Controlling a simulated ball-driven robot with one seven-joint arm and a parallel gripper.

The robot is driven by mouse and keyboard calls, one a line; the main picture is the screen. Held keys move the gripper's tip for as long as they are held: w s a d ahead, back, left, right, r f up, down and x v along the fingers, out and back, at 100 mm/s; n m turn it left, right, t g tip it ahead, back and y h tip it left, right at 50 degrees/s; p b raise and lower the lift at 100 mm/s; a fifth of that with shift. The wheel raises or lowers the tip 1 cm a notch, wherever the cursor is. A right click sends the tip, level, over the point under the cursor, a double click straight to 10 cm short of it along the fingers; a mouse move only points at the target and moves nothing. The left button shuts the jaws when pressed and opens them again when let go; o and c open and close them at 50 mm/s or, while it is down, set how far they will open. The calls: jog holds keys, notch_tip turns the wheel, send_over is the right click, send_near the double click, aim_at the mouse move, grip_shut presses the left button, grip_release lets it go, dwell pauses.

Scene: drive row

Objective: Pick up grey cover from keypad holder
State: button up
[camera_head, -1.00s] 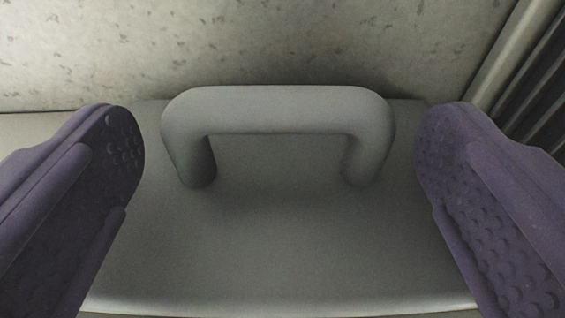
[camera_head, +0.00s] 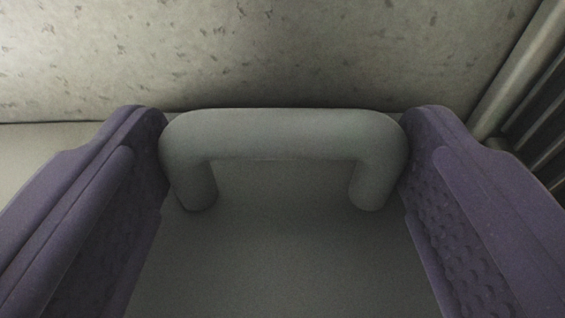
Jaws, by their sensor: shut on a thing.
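The grey cover (camera_head: 283,265) fills the lower middle of the view, with a raised grey loop handle (camera_head: 283,134) on top. My gripper (camera_head: 283,150) has two purple fingers, one at each end of the handle. Both fingertips touch the handle's outer ends, so the gripper is shut on it across its length. The cover's side edges are hidden behind the fingers, and its near edge is out of view. The keypad holder cannot be made out.
A pale, speckled wall or panel (camera_head: 250,50) stands close behind the handle. A metal post (camera_head: 515,70) and dark ribbed slats (camera_head: 545,130) are at the right edge. A pale surface (camera_head: 40,155) shows at the left.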

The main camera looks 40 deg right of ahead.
jog(key=shift+r, duration=0.1)
jog(key=shift+r+p, duration=1.1)
jog(key=shift+r, duration=0.1)
jog(key=f+p+v, duration=0.1)
jog(key=f+v, duration=0.2)
jog(key=v, duration=1.2)
jog(key=shift+s+a+p, duration=0.35)
jog(key=shift+s+a, duration=0.1)
jog(key=shift+a, duration=0.05)
